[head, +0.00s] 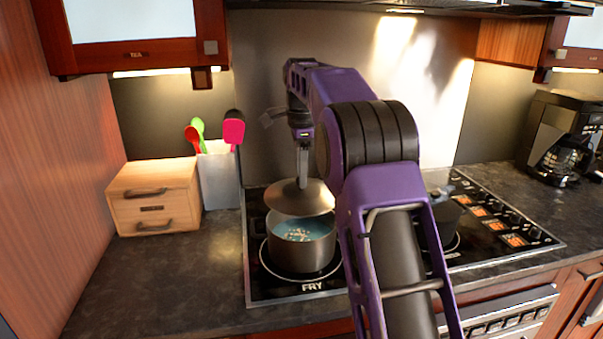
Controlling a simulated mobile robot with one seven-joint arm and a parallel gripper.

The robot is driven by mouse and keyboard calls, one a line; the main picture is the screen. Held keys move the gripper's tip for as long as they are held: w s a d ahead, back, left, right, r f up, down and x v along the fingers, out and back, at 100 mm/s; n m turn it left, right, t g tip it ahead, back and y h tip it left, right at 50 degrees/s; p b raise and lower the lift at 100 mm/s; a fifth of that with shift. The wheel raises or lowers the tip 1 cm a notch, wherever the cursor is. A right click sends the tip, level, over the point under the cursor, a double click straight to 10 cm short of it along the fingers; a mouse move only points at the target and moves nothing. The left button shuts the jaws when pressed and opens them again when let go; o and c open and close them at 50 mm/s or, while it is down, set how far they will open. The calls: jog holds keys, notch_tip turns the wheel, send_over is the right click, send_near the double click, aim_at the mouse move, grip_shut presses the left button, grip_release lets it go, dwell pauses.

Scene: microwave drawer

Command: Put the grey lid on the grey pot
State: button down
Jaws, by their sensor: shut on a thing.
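The grey pot (302,254) stands on the front-left burner of the stove, by the "FRY" label. Its top is uncovered at the front, and blue contents with small pale bits show inside. The grey lid (300,199) hangs just above the pot, slightly tilted, over its back part. My gripper (302,172) points down and is shut on the lid from above. The lid's knob and my fingertips are hard to make out. Whether the lid's back edge touches the pot rim cannot be told.
A second dark pot (447,215) stands right, partly behind my arm. A wooden drawer box (153,197) and a utensil holder (219,174) stand left. A coffee maker (563,140) is at far right. Cabinets hang above; the front-left counter (170,275) is clear.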

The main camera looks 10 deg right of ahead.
aim_at(302, 194)
jog(key=shift+f+b, duration=1.2)
jog(key=shift+f, duration=1.65)
jog(key=shift+p, duration=0.7)
jog(key=shift+f+p, duration=0.4)
jog(key=shift+f, duration=0.15)
dwell(0.3)
jog(key=shift+c, duration=0.4)
grip_release()
jog(key=shift+o, duration=0.4)
